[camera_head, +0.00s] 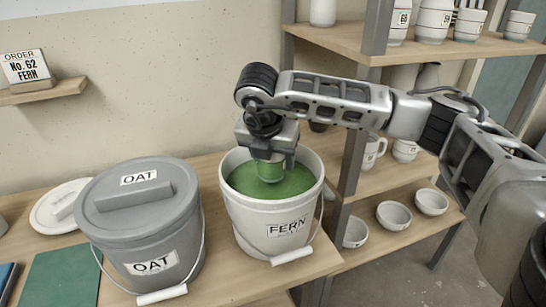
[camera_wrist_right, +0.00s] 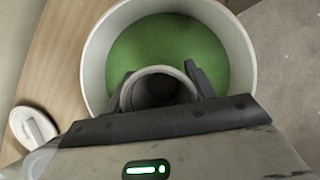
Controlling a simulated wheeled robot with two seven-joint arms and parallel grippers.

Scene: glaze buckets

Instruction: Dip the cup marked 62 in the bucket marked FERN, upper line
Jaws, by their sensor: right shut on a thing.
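The white bucket marked FERN (camera_head: 286,226) stands open on the table and holds green glaze (camera_head: 245,184). My right gripper (camera_head: 270,158) is over the bucket's mouth and shut on a cup (camera_head: 270,172). The cup shows green on its side and its lower end meets the glaze. Its number is not readable. In the right wrist view the cup (camera_wrist_right: 157,76) appears as a pale rim with a dark inside between the two fingers, above the glaze (camera_wrist_right: 165,42). My left gripper is not in view.
A grey lidded bucket marked OAT (camera_head: 140,225) stands left of the FERN bucket. A white lid (camera_head: 58,207) lies behind it. An order card reading No. 62 FERN (camera_head: 27,68) sits on a wall shelf. Shelves with cups and bowls (camera_head: 394,215) stand at right, close to my arm.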

